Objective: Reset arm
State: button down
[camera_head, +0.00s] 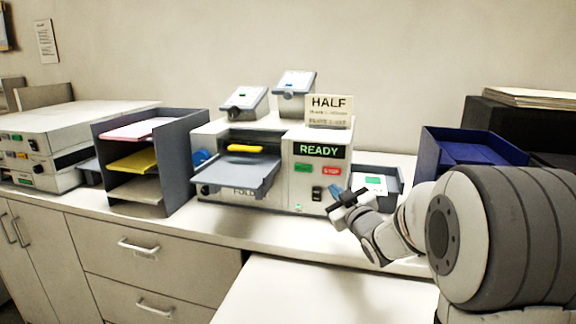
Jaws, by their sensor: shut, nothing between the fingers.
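My gripper (342,202) is on the right of the head view, at the end of my white and grey arm, which reaches in from the right edge. Its fingers are dark and shut, with nothing seen between them. It is in front of the lower right part of a white machine (270,194), near its black switch. I cannot tell whether it touches the machine. The machine has a lit READY display (320,151), green and red buttons, and a grey tray (238,178) sticking out in front. My arm hides part of the counter and the things behind it.
A grey paper sorter (190,157) and another white machine (22,148) stand to the left. A HALF sign (328,110) stands on the middle machine. A small grey tray (391,174) and a blue bin (440,150) are at right. A white surface (285,291) in front is bare.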

jog(key=s+f+m+g+h, duration=0.1)
jog(key=s+f+g, duration=0.3)
jog(key=s, duration=0.7)
jog(key=s+a+f+m+g+h, duration=0.1)
jog(key=s+f+m+g, duration=0.3)
jog(key=s, duration=0.8)
jog(key=s+f+m+g+h+p, duration=0.1)
jog(key=s+f+m+g+h, duration=0.1)
jog(key=s+g, duration=0.5)
jog(key=shift+s+a+f+m+g+h, duration=0.15)
jog(key=shift+s+f, duration=0.25)
jog(key=shift+s, duration=0.45)
jog(key=shift+s+d+f+m+g+h, duration=0.15)
jog(key=shift+s+f, duration=0.25)
jog(key=shift+s, duration=0.45)
jog(key=shift+s+a+f+m+g+h, duration=0.15)
jog(key=shift+s+f, duration=0.25)
jog(key=shift+s, duration=0.45)
